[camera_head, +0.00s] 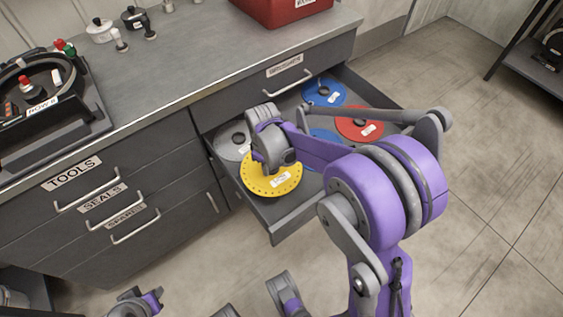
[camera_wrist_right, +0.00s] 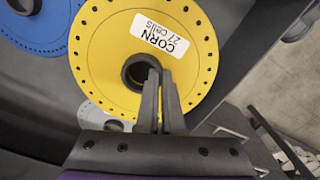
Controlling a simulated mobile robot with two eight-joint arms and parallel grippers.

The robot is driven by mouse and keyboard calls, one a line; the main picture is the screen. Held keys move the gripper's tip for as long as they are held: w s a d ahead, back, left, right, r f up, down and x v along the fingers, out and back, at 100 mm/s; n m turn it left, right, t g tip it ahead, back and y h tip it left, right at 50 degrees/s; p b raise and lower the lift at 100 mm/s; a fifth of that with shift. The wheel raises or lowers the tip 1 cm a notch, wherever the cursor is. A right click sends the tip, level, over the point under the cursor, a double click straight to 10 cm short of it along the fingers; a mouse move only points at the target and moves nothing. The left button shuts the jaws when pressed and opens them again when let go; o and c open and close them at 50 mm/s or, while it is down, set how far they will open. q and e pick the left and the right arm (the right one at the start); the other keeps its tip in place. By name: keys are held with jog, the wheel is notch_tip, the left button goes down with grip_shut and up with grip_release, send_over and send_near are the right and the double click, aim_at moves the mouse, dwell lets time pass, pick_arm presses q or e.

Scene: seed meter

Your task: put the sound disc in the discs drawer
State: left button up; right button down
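A yellow disc (camera_head: 258,187) labelled CORN, 27 cells, is at the front of the open drawer (camera_head: 284,227) in the head view, overlapping its front edge. It fills much of the right wrist view (camera_wrist_right: 105,60) and looks nearer than the other discs. My right gripper (camera_wrist_right: 160,75) is closed at the disc's centre hole, one finger at the hole and one beside it, and appears to pinch its rim. In the head view the wrist hides the fingertips. Parts of my left arm show at the bottom left; the left fingers cannot be made out.
The drawer holds a grey disc (camera_head: 231,141), a red disc (camera_head: 358,128) and blue discs (camera_head: 324,92). A closed drawer bank (camera_head: 100,200) with TOOLS and SEALS labels stands left. A seed meter (camera_head: 38,88) and red box (camera_head: 280,8) stand on the countertop (camera_head: 190,65).

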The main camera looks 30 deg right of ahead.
jog(key=shift+f+b, duration=0.65)
jog(key=shift+f, duration=2.8)
jog(key=shift+f, duration=0.2)
jog(key=c, duration=1.1)
grip_release()
jog(key=shift+o, duration=0.2)
notch_tip(320, 180, up, 12)
jog(key=p, duration=0.2)
jog(key=shift+r+p, duration=0.15)
jog(key=shift+p, duration=0.2)
jog(key=s+a+r+m+t, duration=0.1)
jog(key=s, duration=0.4)
jog(key=s+a+r+m+t, duration=0.1)
jog(key=s+a+m+t, duration=0.1)
jog(key=s, duration=0.4)
jog(key=s+a+r+m+t, duration=0.1)
jog(key=s+r+m, duration=0.1)
jog(key=s, duration=0.4)
jog(key=shift+s+a, duration=0.2)
jog(key=shift+s, duration=0.05)
jog(key=shift+s+a+f+t, duration=0.1)
jog(key=shift+s+f+t, duration=0.1)
jog(key=shift+s+t, duration=0.25)
